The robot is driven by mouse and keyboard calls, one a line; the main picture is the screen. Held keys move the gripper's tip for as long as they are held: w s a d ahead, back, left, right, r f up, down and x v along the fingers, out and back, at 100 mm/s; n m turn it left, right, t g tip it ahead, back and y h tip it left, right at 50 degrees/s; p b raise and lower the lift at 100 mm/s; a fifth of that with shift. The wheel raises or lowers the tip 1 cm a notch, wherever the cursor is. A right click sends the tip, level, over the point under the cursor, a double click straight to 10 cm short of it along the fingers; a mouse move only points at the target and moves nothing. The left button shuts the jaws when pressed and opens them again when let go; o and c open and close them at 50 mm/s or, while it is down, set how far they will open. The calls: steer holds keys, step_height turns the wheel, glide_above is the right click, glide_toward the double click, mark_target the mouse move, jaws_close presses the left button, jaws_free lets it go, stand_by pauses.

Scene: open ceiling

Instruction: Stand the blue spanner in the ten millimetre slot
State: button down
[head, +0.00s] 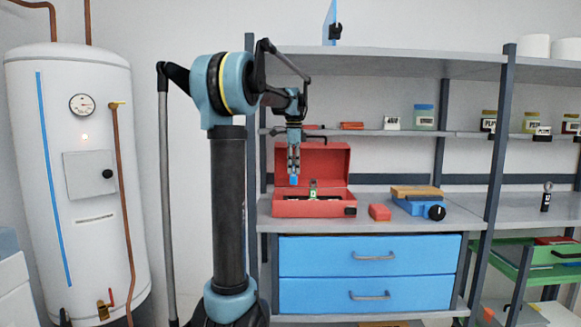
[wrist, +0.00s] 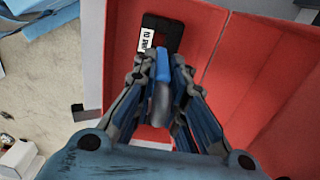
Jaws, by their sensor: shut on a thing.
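My gripper (head: 293,174) is shut on the blue spanner (head: 294,181) and holds it above the open red toolbox (head: 310,209). In the wrist view my gripper (wrist: 160,68) has its fingers on both sides of the spanner (wrist: 163,66), which shows a blue part and a grey part. A black slot holder (wrist: 167,27) with a white label (wrist: 147,40) that seems to read 10 MM lies beyond the spanner in the red toolbox (wrist: 222,105). The spanner covers part of the holder, and I cannot tell whether they touch.
The toolbox's raised lid (head: 325,160) stands behind. A red block (head: 380,212) and a blue tool with a wooden top (head: 417,200) sit to the right on the grey worktop (head: 465,214). A shelf with jars (head: 424,117) runs above. Blue drawers (head: 370,256) are below.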

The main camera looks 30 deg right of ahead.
mark_target(293, 177)
steer(key=shift+a+f, duration=0.1)
steer(key=shift+f, duration=2.1)
steer(key=shift+f, duration=2.75)
steer(key=c, duration=1.5)
jaws_free()
steer(key=shift+c, duration=0.2)
step_height(293, 177, up, 12)
steer(key=shift+f, duration=0.1)
